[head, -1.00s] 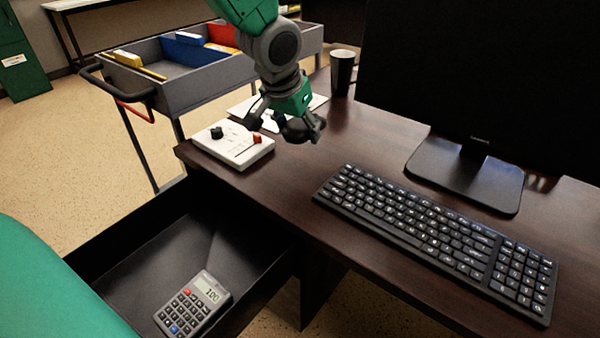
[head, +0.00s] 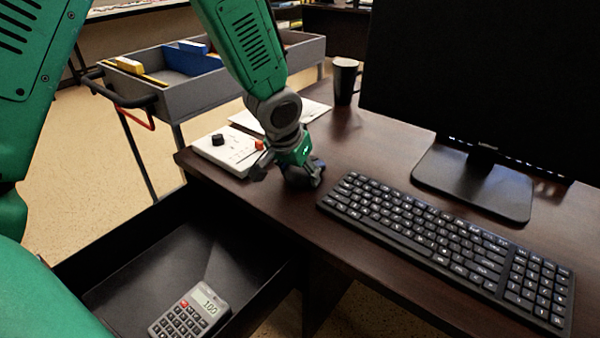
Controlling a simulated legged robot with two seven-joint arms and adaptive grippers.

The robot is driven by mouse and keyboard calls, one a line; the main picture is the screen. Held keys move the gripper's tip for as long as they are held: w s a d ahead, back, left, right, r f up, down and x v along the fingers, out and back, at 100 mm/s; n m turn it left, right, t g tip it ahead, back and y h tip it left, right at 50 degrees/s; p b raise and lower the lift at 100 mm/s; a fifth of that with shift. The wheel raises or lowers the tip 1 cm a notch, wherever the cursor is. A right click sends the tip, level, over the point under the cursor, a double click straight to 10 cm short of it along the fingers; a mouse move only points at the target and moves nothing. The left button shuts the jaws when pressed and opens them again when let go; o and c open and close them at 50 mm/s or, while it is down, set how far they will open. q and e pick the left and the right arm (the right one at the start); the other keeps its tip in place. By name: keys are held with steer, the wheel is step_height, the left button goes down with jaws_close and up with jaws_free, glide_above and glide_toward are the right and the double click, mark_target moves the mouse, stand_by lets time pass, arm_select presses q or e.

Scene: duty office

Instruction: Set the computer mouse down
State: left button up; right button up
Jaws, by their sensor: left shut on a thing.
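My left gripper (head: 288,174) is low over the dark wooden desk (head: 330,240), between the white control box and the keyboard. It is shut on a small dark rounded thing, which I take to be the computer mouse (head: 308,177). The fingers hide most of the mouse, and I cannot tell whether it touches the desk top. My right gripper is not in view.
The keyboard (head: 445,245) lies close to the right. The white control box (head: 225,150) is close to the left. A monitor (head: 470,90) and dark cup (head: 344,80) stand behind. An open drawer (head: 190,265) below holds a calculator (head: 190,312). A grey trolley (head: 175,98) stands beyond.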

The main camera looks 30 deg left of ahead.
arm_select(q)
steer(key=shift+a+f, duration=0.1)
steer(key=shift+f, duration=0.1)
steer(key=o, duration=1.2)
steer(key=shift+a+f, duration=0.1)
